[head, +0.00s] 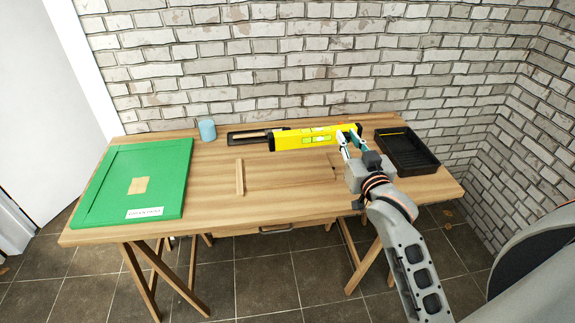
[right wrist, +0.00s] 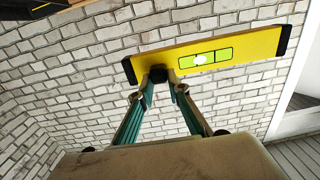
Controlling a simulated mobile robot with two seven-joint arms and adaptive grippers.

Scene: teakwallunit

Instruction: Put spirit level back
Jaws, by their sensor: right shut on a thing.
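The spirit level (head: 300,136) is yellow with black end caps and a bright vial window. My right gripper (head: 349,136) is shut on it near its right end in the head view, towards the back of the workbench. In the right wrist view the level (right wrist: 225,55) lies across the two fingers (right wrist: 163,82), gripped nearer its left end, with the brick wall behind it. I cannot tell how high it is above the bench top. The level hides part of a dark, narrow tray (head: 233,136) behind it. My left gripper is not in view.
The wooden workbench (head: 280,205) carries a green board (head: 120,168) at left, a blue cup (head: 207,130), a thin wooden strip (head: 240,177) and a black open tray (head: 425,163) at right. A brick wall (head: 250,60) stands behind. The front middle is largely clear.

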